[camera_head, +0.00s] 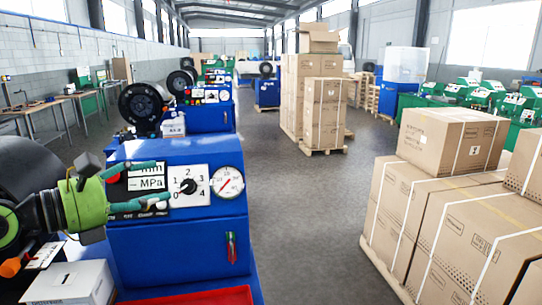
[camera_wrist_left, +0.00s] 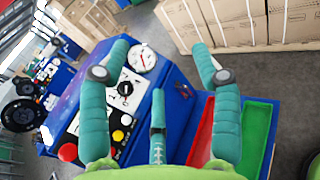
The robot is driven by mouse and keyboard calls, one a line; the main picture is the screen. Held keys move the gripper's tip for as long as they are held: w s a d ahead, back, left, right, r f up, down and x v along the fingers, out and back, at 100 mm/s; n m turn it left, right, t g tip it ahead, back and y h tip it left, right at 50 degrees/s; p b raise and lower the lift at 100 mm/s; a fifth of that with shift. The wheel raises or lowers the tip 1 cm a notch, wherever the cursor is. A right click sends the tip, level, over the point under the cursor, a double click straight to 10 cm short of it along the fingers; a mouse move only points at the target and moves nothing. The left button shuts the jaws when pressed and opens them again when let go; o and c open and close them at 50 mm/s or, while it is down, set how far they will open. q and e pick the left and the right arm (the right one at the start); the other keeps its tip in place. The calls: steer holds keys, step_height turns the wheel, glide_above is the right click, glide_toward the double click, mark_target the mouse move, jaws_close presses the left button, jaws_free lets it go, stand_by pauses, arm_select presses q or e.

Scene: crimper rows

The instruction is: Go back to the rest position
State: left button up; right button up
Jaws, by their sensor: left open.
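My left gripper (camera_head: 160,183) comes in from the left in the head view, with a green body and teal fingers. It is in front of the control panel of the nearest blue crimper machine (camera_head: 180,250). The fingers are spread apart with nothing between them, and they partly cover the panel's labels. In the left wrist view the open fingers (camera_wrist_left: 160,66) frame the panel, with its black knob (camera_wrist_left: 125,88) and white round gauge (camera_wrist_left: 141,58). The knob (camera_head: 188,186) and gauge (camera_head: 227,182) also show in the head view. My right gripper is not in view.
Strapped cardboard boxes (camera_head: 440,215) stand at the right, and taller stacks (camera_head: 322,110) stand farther back. More blue machines (camera_head: 208,110) line the left. Red (camera_wrist_left: 203,135) and green (camera_wrist_left: 255,125) trays lie beside the near machine. The grey aisle floor (camera_head: 295,210) is clear.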

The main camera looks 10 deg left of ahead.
arm_select(q)
steer(key=s+a+f+m+t+y, duration=0.1)
steer(key=s+f+m+y, duration=0.2)
steer(key=f+m+y, duration=0.85)
steer(key=s+a+f+m+t+y, duration=0.1)
steer(key=s+a+f+m+y, duration=0.15)
steer(key=f+m, duration=1.7)
steer(key=s+d+f+n+g+h, duration=0.1)
steer(key=s+d+f+g, duration=0.35)
steer(key=s, duration=0.25)
steer(key=s+d+f+g+h, duration=0.1)
steer(key=s+d+f+g, duration=0.2)
steer(key=s+f, duration=0.4)
steer(key=s+d+f+n+g+h, duration=0.15)
steer(key=s+d+f+g, duration=0.25)
steer(key=s, duration=0.4)
steer(key=s+f+g+b, duration=0.25)
steer(key=f+b, duration=0.35)
steer(key=f, duration=2.3)
steer(key=s+a+f+b, duration=0.3)
steer(key=s+f+b, duration=0.1)
steer(key=s+f, duration=1.1)
steer(key=shift+f+m, duration=0.45)
steer(key=shift+f, duration=0.05)
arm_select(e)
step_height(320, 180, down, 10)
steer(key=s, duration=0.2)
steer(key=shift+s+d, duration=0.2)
